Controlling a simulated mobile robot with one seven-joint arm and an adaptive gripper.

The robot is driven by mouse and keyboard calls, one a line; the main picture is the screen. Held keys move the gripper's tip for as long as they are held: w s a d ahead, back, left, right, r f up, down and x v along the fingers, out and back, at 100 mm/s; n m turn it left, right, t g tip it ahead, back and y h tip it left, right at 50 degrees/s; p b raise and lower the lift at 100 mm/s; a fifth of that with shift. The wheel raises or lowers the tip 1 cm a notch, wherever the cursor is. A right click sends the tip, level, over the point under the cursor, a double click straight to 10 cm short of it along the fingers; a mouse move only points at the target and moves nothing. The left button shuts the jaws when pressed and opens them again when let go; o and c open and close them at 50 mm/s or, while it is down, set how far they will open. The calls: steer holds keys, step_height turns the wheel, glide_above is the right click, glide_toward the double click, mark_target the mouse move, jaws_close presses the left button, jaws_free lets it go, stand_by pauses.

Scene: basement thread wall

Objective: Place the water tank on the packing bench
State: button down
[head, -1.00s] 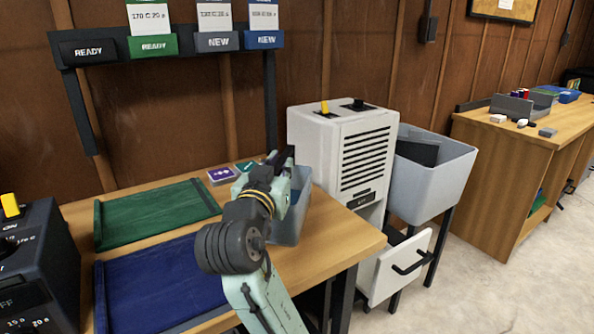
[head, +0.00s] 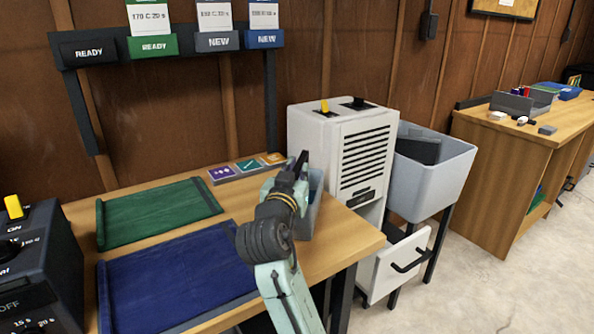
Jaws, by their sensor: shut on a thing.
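A grey-blue, open-topped container (head: 317,200), which looks like the water tank, is at the right end of the near wooden bench (head: 335,245). My gripper (head: 303,165) is shut on its upper left side. My arm hides much of the container, so I cannot tell whether its base touches the bench top. A second wooden bench (head: 490,165) stands at the right. No label shows which one is the packing bench.
The white louvred machine (head: 340,150) has an open lower drawer (head: 395,265) beside the near bench. Green (head: 155,210) and blue (head: 175,280) mats cover the near bench's left; cards (head: 245,166) lie behind. Small items occupy the far bench.

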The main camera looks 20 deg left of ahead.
steer(key=c, duration=1.6)
jaws_free()
steer(key=shift+f, duration=0.1)
steer(key=shift+o, duration=0.2)
steer(key=shift+r, duration=0.3)
steer(key=s+d+b, duration=0.1)
steer(key=s, duration=1.1)
steer(key=shift+d+f+b, duration=0.15)
steer(key=shift+d+b, duration=0.05)
steer(key=shift+b, duration=0.15)
